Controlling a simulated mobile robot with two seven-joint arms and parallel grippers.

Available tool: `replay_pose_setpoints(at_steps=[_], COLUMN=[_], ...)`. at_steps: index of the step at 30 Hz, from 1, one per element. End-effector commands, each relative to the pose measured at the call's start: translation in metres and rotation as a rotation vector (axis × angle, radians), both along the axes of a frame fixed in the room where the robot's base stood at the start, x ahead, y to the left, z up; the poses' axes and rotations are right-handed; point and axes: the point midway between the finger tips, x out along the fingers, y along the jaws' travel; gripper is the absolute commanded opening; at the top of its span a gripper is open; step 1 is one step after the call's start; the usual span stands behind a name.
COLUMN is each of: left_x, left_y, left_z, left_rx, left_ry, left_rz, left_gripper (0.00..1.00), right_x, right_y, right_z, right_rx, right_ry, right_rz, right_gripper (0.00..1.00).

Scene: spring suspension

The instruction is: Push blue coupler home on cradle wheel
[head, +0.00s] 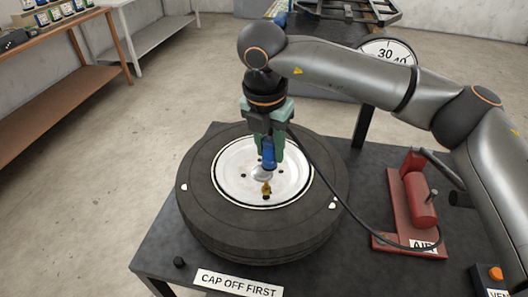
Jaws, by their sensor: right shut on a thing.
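The wheel, a black tyre (205,216) with a white rim (230,180), lies flat on the dark table. A small brass-coloured valve (266,189) stands at the front part of the rim. My right gripper (268,150) points down over the wheel and is shut on the blue coupler (268,155). The coupler's lower end is just above and behind the valve in the picture; I cannot tell whether they touch. A black hose (345,205) runs from near the gripper to the right. My left gripper is not in view. Any cradle under the wheel is hidden.
A red air unit (421,205) with a lever stands on the table's right, by an "AIR" label. A "CAP OFF FIRST" label (238,284) and a small black cap (179,262) lie at the front. A gauge (388,50) stands behind my right arm. Shelves stand at left.

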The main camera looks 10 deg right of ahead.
Motion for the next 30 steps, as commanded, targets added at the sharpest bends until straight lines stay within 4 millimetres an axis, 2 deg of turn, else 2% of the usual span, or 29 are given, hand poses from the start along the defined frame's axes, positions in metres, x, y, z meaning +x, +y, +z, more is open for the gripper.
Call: replay_pose_setpoints(at_steps=[19, 23, 30], left_x=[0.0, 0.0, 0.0], left_y=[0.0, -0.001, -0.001], left_z=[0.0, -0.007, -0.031], left_rx=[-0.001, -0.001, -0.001], left_ry=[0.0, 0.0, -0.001], left_rz=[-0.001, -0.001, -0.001], left_gripper=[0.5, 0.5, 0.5], right_x=[0.005, 0.005, 0.005], right_y=[-0.005, -0.005, -0.005], right_z=[0.0, -0.003, -0.027], right_rx=[-0.004, -0.004, -0.004], right_ry=[0.002, 0.001, 0.002], right_rz=[0.016, 0.017, 0.017], right_gripper=[0.0, 0.0, 0.0])
